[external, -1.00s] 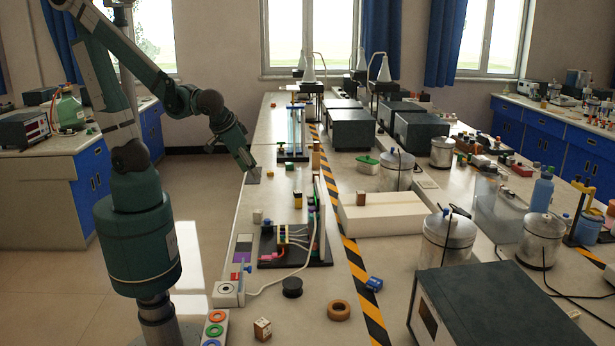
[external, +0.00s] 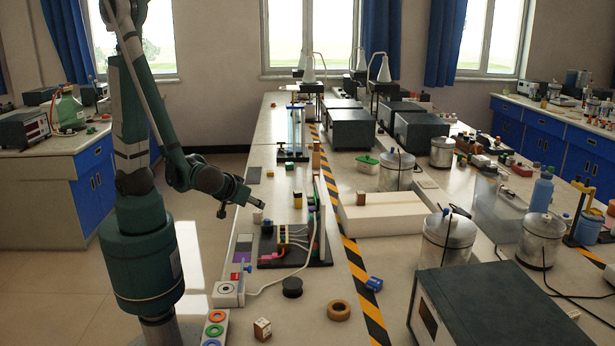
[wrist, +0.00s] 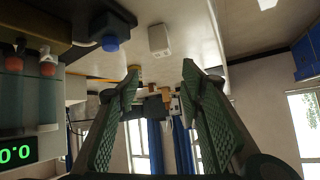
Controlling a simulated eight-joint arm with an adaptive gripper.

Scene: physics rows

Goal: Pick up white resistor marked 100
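A small whitish block (external: 257,217) stands on the near bench, behind the black wired board; it may be the white resistor, but no 100 marking is readable. My gripper (external: 262,205) is just above it in the external view, tilted and pointing right. In the wrist view my gripper (wrist: 160,82) is open, with its two green-padded fingers apart and nothing held between them. A white rounded block (wrist: 159,40) shows beyond the fingertips in the wrist view, apart from them; it may be the same block.
The black wired board (external: 290,262) and an upright white panel (external: 320,218) stand close by. A dark part with a blue knob (wrist: 110,37) is left of the white block. A dark flat plate (external: 254,174) lies farther back. A black spool (external: 292,287) sits nearer.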

